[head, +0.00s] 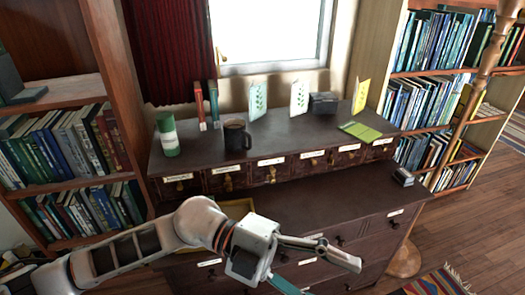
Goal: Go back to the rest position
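My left arm comes in from the lower left and reaches across the front of the dark wooden cabinet (330,203). My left gripper (331,279) is in front of the drawers at the bottom middle. Its two fingers are spread apart, with nothing seen between them. The lower finger is partly cut off by the bottom edge. My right gripper is not in view.
A dark mug (237,136), a green-and-white bottle (168,136), several cards and a green booklet (360,131) stand or lie on the cabinet's upper top. A small dark box (403,177) sits on the lower ledge. Bookshelves flank both sides; wooden floor (465,228) shows at right.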

